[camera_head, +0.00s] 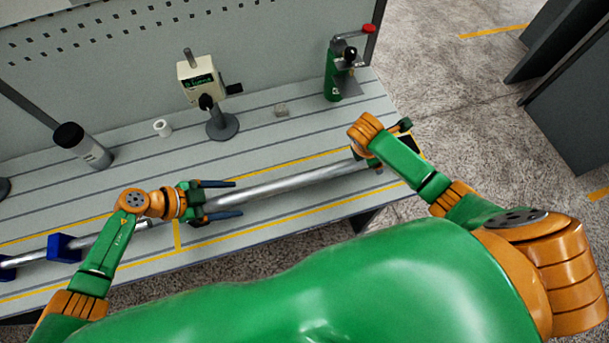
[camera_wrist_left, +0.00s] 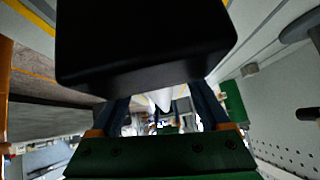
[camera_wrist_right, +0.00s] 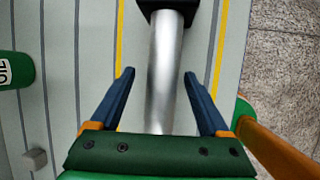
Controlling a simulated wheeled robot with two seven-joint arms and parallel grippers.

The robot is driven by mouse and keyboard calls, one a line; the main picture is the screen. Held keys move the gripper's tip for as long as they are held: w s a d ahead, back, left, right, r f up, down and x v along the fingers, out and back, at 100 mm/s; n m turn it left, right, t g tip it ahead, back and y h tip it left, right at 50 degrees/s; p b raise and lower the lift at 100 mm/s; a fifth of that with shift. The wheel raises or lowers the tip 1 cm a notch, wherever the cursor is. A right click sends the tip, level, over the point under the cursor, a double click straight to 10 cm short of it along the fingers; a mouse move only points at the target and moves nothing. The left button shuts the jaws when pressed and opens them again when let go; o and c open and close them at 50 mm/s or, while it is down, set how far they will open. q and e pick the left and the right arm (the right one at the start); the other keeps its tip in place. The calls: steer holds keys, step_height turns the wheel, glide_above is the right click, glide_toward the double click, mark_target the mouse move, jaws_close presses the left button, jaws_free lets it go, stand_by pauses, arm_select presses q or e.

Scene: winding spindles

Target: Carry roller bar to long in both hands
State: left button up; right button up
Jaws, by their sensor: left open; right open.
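The roller bar (camera_head: 290,185) is a long silver cylinder lying along the bench's front, inside a yellow outline. My left gripper (camera_head: 238,198) is open, with its dark blue fingers on either side of the bar near its left part. My right gripper (camera_head: 378,165) is at the bar's right end; in the right wrist view its open fingers (camera_wrist_right: 159,73) straddle the bar (camera_wrist_right: 165,75). A black block (camera_wrist_right: 167,8) sits at the bar's far end there. In the left wrist view a large black shape (camera_wrist_left: 145,45) hides most of the space between the fingers.
A second bar section (camera_head: 88,241) shows at left with a blue block (camera_head: 62,247). Free bench lies between.

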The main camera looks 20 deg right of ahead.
arm_select(q)
steer(key=shift+s+d+f, duration=0.15)
steer(key=shift+d+f, duration=0.1)
steer(key=shift+d, duration=0.2)
arm_select(e)
steer(key=shift+s+d+f, duration=0.15)
steer(key=shift+d+f, duration=0.1)
steer(key=shift+f, duration=0.15)
arm_select(q)
jaws_close()
arm_select(e)
jaws_close()
stand_by(0.5)
